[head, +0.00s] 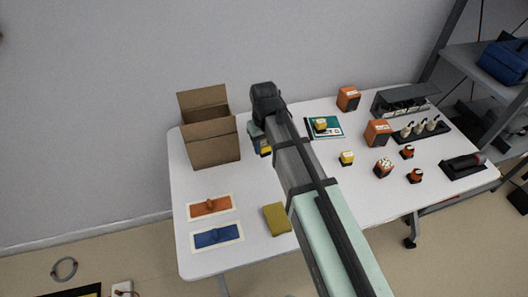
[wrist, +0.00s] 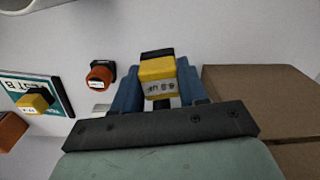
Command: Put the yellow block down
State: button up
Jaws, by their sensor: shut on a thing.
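My gripper (head: 260,142) is shut on a yellow block (wrist: 157,70) with a dark end and a pale printed label, held between two blue fingers in the wrist view. In the head view only a small yellow part of this block (head: 265,151) shows under the arm, just right of the cardboard box. I cannot tell whether it touches the table. A similar yellow block (head: 320,124) sits on a teal-and-white card (head: 325,134). Another yellow block (head: 346,158) stands on the white table nearer the front.
An open cardboard box (head: 212,145) stands at the table's left. Orange (head: 210,207) and blue (head: 217,237) pads and a mustard pad (head: 277,219) lie in front. Orange-and-black blocks (head: 378,132), a dark rack (head: 420,131) and a grey case (head: 404,98) occupy the right.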

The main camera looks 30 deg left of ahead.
aim_at(264, 143)
notch_tip(264, 143, up, 3)
jog(key=shift+r, duration=0.1)
jog(key=shift+w+d+r, duration=0.1)
jog(key=shift+r, duration=0.1)
jog(key=w+d+m, duration=0.2)
jog(key=w+d, duration=0.3)
jog(key=w, duration=0.4)
jog(key=w+d+r+m, duration=0.1)
jog(key=w+d, duration=0.4)
jog(key=w, duration=0.3)
jog(key=w+d+m, duration=0.2)
jog(key=w+d, duration=0.3)
jog(key=w, duration=0.4)
jog(key=shift+m, duration=0.6)
jog(key=shift+w+a+f, duration=0.2)
jog(key=shift+w+f, duration=0.4)
jog(key=shift+f, duration=0.95)
jog(key=shift+w+a+f, duration=0.25)
jog(key=shift+w+f, duration=0.3)
jog(key=shift+f, duration=1)
jog(key=shift+w+a+f, duration=0.2)
jog(key=shift+w+f, duration=0.4)
jog(key=shift+f, duration=0.95)
jog(key=shift+f, duration=0.1)
jog(key=o, duration=1)
jog(key=shift+o, duration=0.2)
